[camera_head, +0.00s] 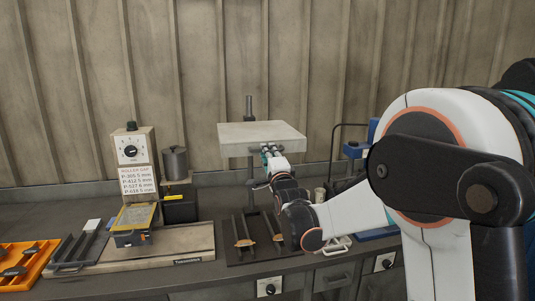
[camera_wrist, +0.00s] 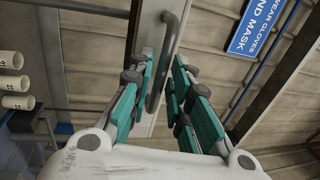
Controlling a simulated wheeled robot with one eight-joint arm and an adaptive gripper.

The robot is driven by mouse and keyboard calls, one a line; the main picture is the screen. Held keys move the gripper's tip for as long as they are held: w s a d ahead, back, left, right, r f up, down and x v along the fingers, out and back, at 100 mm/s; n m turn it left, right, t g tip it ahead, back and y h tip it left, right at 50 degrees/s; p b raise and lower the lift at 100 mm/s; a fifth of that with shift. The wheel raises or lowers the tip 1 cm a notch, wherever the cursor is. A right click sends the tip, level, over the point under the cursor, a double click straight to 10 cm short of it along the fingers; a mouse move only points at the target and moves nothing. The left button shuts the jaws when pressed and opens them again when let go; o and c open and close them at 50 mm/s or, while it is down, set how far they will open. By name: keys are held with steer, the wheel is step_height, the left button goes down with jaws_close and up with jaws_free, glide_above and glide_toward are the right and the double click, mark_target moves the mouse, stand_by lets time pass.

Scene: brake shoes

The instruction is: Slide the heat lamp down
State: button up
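The heat lamp is a pale flat box (camera_head: 262,132) on a dark vertical post (camera_head: 249,104), raised above the bench. It stands over a dark plate (camera_head: 236,252) bearing brake shoes (camera_head: 243,242). My gripper (camera_head: 268,154) is at the lamp's front lower edge. In the wrist view, a grey bar handle (camera_wrist: 171,35) runs between the teal fingers of my gripper (camera_wrist: 164,62). The fingers are apart, with a gap visible around the bar. My gripper and arm partly hide the handle in the head view and the plate's right side.
A dial unit with a label (camera_head: 139,180) and a grey canister (camera_head: 175,162) stand left of the lamp. An orange tray (camera_head: 22,268) is at far left. A blue device (camera_head: 356,150) stands at right, behind my arm. Drawers line the bench front.

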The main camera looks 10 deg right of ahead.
steer(key=shift+w+r, duration=0.15)
steer(key=shift+w, duration=0.7)
jaws_close()
step_height(320, 180, down, 12)
steer(key=b, duration=0.6)
steer(key=shift+f+b, duration=0.25)
steer(key=shift+b, duration=0.15)
steer(key=shift+s, duration=0.15)
